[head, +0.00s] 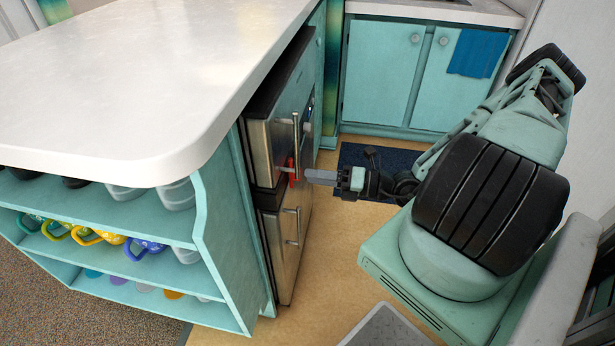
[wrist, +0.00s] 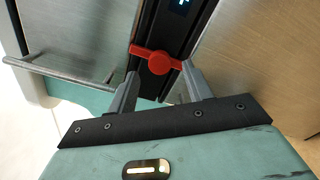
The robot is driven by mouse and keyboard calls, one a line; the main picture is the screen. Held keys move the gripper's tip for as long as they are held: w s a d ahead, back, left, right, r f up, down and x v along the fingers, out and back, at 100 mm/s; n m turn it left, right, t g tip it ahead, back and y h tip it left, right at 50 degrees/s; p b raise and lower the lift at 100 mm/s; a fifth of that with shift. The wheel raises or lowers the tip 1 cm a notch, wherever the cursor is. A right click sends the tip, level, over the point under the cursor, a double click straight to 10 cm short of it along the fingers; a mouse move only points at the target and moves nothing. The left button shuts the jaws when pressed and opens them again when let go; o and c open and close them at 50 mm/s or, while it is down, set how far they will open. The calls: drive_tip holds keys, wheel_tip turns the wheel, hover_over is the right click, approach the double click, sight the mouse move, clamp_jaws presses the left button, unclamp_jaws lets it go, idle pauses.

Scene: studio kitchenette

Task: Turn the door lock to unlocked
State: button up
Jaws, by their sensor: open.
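The door lock is a red knob with a bar-shaped handle (wrist: 158,64) on a black strip between two metal panels. In the wrist view its bar lies across the strip. In the head view the red lock (head: 292,170) shows small on the front of a stainless-steel appliance (head: 264,148), partly hidden. My gripper (wrist: 159,74) is open, its two grey fingers on either side of the knob's lower part. Whether they touch it I cannot tell. In the head view my gripper (head: 307,175) reaches left to the appliance front, right by the lock.
Bar handles (head: 296,142) stand out from the appliance doors near the lock. A white counter (head: 130,70) overhangs at left, with open shelves of mugs below. A dark blue mat (head: 352,158) lies on the floor behind the arm.

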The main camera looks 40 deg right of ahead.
drive_tip(key=shift+x, duration=1.35)
drive_tip(key=c, duration=1)
drive_tip(key=shift+o, duration=0.2)
drive_tip(key=shift+r+p, duration=0.15)
drive_tip(key=shift+p, duration=0.25)
drive_tip(key=n+p, duration=1.7)
drive_tip(key=p, duration=0.1)
drive_tip(key=shift+d+n, duration=0.1)
drive_tip(key=shift+n, duration=0.3)
